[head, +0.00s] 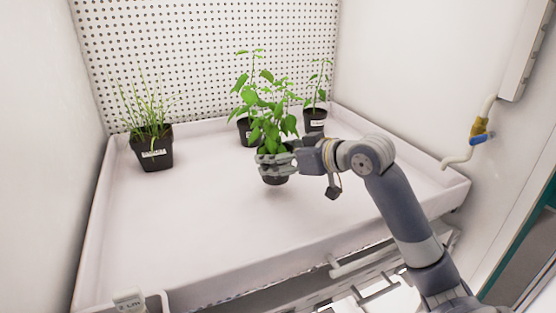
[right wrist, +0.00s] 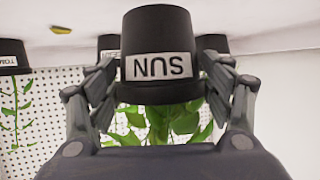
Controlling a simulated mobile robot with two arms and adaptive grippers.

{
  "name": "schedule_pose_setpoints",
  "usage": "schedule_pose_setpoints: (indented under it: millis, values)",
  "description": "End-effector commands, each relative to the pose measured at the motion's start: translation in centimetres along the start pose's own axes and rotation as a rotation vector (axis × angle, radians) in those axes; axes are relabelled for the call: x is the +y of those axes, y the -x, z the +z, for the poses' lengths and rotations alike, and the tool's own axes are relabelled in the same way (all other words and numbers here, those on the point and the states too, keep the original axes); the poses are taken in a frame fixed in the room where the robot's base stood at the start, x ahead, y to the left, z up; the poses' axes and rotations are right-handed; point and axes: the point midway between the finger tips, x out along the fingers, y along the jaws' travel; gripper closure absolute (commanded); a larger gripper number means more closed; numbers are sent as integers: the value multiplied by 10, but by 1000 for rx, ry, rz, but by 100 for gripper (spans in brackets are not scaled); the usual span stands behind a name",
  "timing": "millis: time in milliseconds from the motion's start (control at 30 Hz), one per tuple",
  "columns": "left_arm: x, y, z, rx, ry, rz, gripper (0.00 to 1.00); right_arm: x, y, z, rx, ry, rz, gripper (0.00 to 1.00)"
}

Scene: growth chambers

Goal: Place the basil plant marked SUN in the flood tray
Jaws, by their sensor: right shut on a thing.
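The basil plant marked SUN (right wrist: 158,65) is a leafy green plant in a black pot with a white label, which reads upside down in the right wrist view. In the head view the same basil (head: 270,128) is over the middle of the white flood tray (head: 180,235). My right gripper (head: 275,162) is shut on its pot from the right side. The pot is upright. A shadow shows on the tray below it, but I cannot tell whether its base touches. My left gripper is not in view.
A grassy plant in a black pot (head: 153,150) stands at the tray's back left. Two more potted plants stand behind the basil, one at right (head: 315,118). A perforated wall (head: 200,50) closes the back. A blue-handled valve (head: 481,137) is on the right wall. The tray's front left is clear.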

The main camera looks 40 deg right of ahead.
Motion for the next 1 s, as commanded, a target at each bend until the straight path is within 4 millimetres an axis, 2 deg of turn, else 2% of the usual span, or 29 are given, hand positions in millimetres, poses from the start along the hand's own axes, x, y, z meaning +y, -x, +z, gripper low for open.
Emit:
schedule_pose_setpoints:
  millis: [67, 167, 333, 500, 633, 867, 900, 967, 1000]
  values:
    - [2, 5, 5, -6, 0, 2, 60, 7, -6, -4, 3, -2, 1, 59]
    - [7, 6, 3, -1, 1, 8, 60, 9, -10, -4, 2, 2, 0, 59]
    - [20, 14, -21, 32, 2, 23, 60, 7, -15, 11, -1, 0, -1, 59]
    - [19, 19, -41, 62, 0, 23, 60, 6, -20, 26, 3, 3, 1, 59]
    - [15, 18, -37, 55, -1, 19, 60, 6, -21, 27, 5, 6, 2, 59]
    - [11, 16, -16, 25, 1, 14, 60, 7, -24, 31, 3, 4, 1, 59]
    - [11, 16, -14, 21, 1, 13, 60, 7, -24, 31, 1, 4, 1, 19]
    - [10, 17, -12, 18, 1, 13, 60, 8, -24, 31, 0, 3, 0, 6]
    - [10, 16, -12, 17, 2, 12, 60, 8, -24, 31, 0, 3, 0, 6]
